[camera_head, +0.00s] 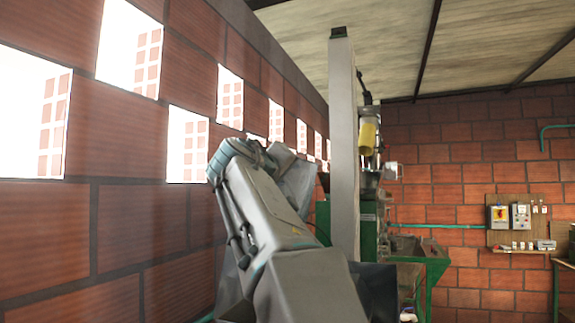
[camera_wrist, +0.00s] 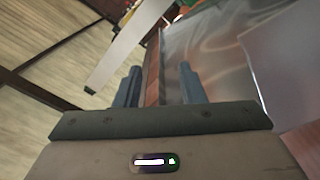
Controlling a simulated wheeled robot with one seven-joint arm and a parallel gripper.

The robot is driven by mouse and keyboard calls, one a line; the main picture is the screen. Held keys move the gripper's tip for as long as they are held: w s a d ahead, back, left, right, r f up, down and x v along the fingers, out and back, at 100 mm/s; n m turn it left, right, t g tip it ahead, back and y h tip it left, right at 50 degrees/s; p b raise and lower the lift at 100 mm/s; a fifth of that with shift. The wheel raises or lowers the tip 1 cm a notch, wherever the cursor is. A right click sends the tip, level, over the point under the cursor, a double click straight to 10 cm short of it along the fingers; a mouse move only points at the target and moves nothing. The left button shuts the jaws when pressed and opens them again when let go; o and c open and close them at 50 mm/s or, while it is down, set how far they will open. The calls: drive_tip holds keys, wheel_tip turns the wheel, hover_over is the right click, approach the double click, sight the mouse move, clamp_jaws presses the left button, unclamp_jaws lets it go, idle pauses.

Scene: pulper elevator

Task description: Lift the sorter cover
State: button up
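In the wrist view my gripper (camera_wrist: 160,82) has its two blue-grey fingers spread apart with nothing held between them. A shiny grey metal sheet (camera_wrist: 215,50) fills the area beyond and right of the right finger. It may be the sorter cover, but I cannot tell for certain. In the head view a grey sheet-metal part (camera_head: 298,186) shows just past the end of my arm, close to the brick wall. My gripper is hidden behind my arm there. I cannot tell whether the fingers touch the sheet.
A brick wall (camera_head: 140,235) with bright openings runs close along the left. A tall grey post (camera_head: 343,140) stands right of my arm. Beyond it is a green machine (camera_head: 372,232) with a yellow cylinder (camera_head: 367,138). An electrical board (camera_head: 520,222) hangs on the back wall.

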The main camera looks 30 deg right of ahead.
drive_tip(key=shift+x, duration=1.05)
clamp_jaws()
idle(0.6)
unclamp_jaws()
drive_tip(key=shift+a, duration=0.1)
